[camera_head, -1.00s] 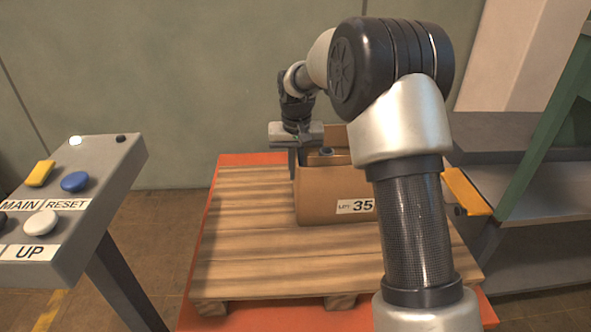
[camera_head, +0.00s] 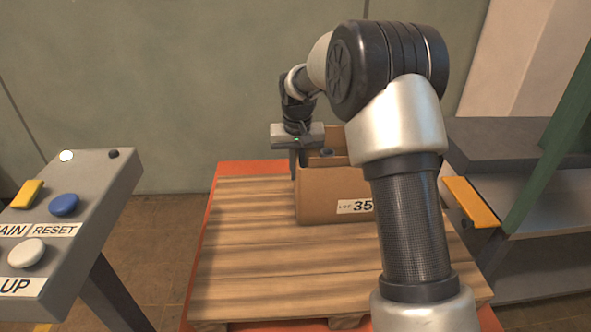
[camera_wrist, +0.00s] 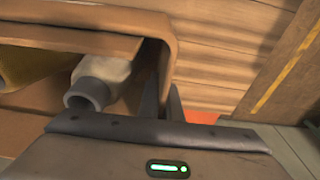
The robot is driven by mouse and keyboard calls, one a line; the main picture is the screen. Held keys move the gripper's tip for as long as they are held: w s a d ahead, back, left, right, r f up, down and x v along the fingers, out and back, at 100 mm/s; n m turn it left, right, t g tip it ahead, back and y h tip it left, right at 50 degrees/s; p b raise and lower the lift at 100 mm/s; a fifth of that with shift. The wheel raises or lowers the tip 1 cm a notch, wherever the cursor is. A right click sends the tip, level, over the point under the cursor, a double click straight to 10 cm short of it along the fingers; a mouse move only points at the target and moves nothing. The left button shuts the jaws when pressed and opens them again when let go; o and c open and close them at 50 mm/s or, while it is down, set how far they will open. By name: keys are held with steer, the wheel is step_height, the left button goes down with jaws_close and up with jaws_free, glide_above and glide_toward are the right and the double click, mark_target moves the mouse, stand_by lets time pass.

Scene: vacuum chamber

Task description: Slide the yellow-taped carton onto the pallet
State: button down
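The open brown carton (camera_head: 325,190), with a white label reading 35, stands upright on the wooden pallet (camera_head: 240,250). My arm hides its right part, and I see no yellow tape on the visible side. My gripper (camera_head: 297,168) points down at the carton's left wall. In the wrist view my gripper (camera_wrist: 163,105) has one finger on each side of the carton wall (camera_wrist: 165,40), seemingly shut on it. Inside the carton lie a pale bottle-like item with a grey end (camera_wrist: 100,82) and a yellowish item (camera_wrist: 30,65).
A grey console (camera_head: 75,215) with buttons stands at the left. The pallet rests on an orange-red base (camera_head: 205,245). At the right are grey shelves (camera_head: 545,210), a yellow bar (camera_head: 468,200) and a green post (camera_head: 555,150). The pallet's left and front boards are clear.

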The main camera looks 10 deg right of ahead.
steer(key=shift+w, duration=0.1)
steer(key=c, duration=1.9)
jaws_free()
step_height(320, 180, up, 17)
steer(key=s+p, duration=0.2)
steer(key=p, duration=0.2)
steer(key=shift+s+r, duration=0.15)
steer(key=shift+s, duration=0.25)
